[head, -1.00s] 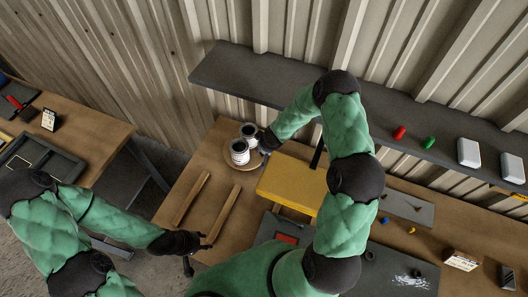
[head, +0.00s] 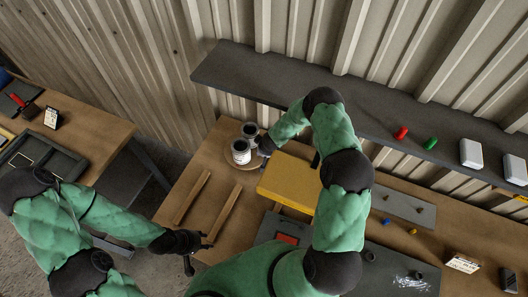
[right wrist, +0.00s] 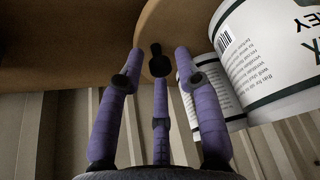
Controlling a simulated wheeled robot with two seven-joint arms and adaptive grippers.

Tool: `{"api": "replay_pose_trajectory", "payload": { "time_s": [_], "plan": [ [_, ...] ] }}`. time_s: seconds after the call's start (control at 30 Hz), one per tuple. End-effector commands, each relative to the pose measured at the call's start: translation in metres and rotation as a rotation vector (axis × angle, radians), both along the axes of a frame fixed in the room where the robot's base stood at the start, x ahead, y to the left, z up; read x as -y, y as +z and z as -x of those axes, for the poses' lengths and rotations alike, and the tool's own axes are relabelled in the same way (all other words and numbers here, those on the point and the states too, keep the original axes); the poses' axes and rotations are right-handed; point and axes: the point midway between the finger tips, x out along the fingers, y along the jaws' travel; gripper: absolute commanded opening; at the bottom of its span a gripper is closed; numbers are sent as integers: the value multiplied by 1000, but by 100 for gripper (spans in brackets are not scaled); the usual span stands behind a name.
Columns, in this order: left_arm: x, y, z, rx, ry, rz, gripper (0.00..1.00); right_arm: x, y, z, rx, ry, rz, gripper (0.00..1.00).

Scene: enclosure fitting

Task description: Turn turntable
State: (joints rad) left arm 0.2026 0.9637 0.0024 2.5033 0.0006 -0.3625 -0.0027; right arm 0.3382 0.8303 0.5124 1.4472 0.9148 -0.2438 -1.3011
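The turntable is a round wooden disc (head: 228,159) at the back left of the workbench, with two white-labelled cans (head: 241,154) on it. In the right wrist view the disc's edge (right wrist: 165,18) shows with a dark knob (right wrist: 158,64) near it, and the cans (right wrist: 262,62) stand at the right. My right gripper (right wrist: 160,58) has its purple fingers spread around the knob, with gaps visible on both sides. In the head view it is beside the disc, partly hidden by my arm. My left gripper (head: 200,254) has its fingers apart and is empty near the bench's front left edge.
Two wooden rails (head: 222,216) lie in front of the turntable. A yellow box (head: 287,181) stands close to its right. A grey shelf (head: 290,88) runs behind, holding a red and a green piece and white boxes. Another table (head: 90,130) stands at the left.

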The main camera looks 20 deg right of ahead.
Motion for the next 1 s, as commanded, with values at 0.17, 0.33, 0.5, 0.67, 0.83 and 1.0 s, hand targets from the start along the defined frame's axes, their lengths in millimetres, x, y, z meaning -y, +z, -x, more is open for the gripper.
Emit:
{"api": "replay_pose_trajectory", "payload": {
  "time_s": [0.17, 0.33, 0.5, 0.67, 0.83, 1.0],
  "plan": [
    [0, 0, 0, 0, 0, 0, 40, 0, 0, 0, 0, 0, 0, 0],
    [0, 0, 0, 0, 0, 0, 40, 0, 0, 1, -1, -2, 0, 0],
    [0, 1, 0, 0, 0, 0, 40, -2, 0, 2, -1, -21, 0, 0],
    [0, 2, 0, 0, 0, 0, 40, -6, 0, 5, -2, -61, 0, 0],
    [0, 4, 0, 0, 0, 0, 40, -12, 0, 8, -2, -131, 1, 0],
    [0, 6, 0, 0, 0, 0, 40, -19, 0, 12, -3, -215, 0, 0]
  ]
}}
